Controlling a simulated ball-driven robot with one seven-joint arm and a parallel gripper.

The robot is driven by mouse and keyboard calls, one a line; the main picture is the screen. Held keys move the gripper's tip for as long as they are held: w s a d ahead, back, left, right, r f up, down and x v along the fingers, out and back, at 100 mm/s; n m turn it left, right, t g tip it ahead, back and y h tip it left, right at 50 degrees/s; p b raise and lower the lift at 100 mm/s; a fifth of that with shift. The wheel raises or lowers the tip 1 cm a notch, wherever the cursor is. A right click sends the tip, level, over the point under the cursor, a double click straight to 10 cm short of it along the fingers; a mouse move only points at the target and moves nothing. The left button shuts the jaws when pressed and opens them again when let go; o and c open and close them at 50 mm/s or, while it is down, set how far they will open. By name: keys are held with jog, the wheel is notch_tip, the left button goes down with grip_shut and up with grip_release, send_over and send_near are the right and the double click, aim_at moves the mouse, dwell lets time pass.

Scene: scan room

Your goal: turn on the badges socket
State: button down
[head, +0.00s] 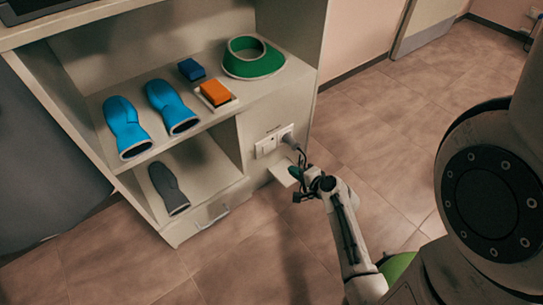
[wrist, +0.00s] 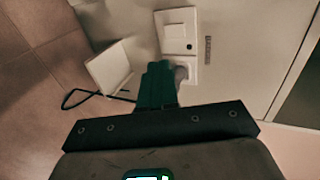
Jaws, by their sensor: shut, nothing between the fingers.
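The white socket plate (head: 266,146) is on the cabinet's end face, with a small dark label (head: 273,129) above it. A dark plug (head: 288,140) with a cord sits in its right part. In the wrist view the plate (wrist: 177,22) shows a switch section with a small dark mark (wrist: 189,46). A grey plug (wrist: 181,74) is partly hidden behind my fingers. The label's lettering (wrist: 208,50) is too small to read. My gripper (head: 295,173) is shut and empty, just below the plate in the head view. Its green fingers (wrist: 157,72) overlap the plate's lower end in the wrist view; contact cannot be told.
A white flat panel (head: 281,170) juts out beside my gripper, with a dark cord (wrist: 74,98) near it. The cabinet shelves hold blue mitts (head: 125,127), a grey mitt (head: 168,188), a green collar (head: 253,66) and blue and orange blocks (head: 215,93). Tiled floor at right is clear.

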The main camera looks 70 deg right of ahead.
jog(key=b, duration=0.4)
send_near(266, 150)
jog(key=w+d+f, duration=0.2)
jog(key=w+f, duration=0.2)
jog(key=shift+w+d, duration=0.45)
jog(key=shift+w, duration=0.05)
jog(key=shift+w+d+f, duration=0.1)
jog(key=shift+w+f, duration=0.05)
jog(key=shift+w, duration=0.05)
jog(key=shift+r+p, duration=0.55)
jog(key=shift+r, duration=0.35)
jog(key=shift+s, duration=0.1)
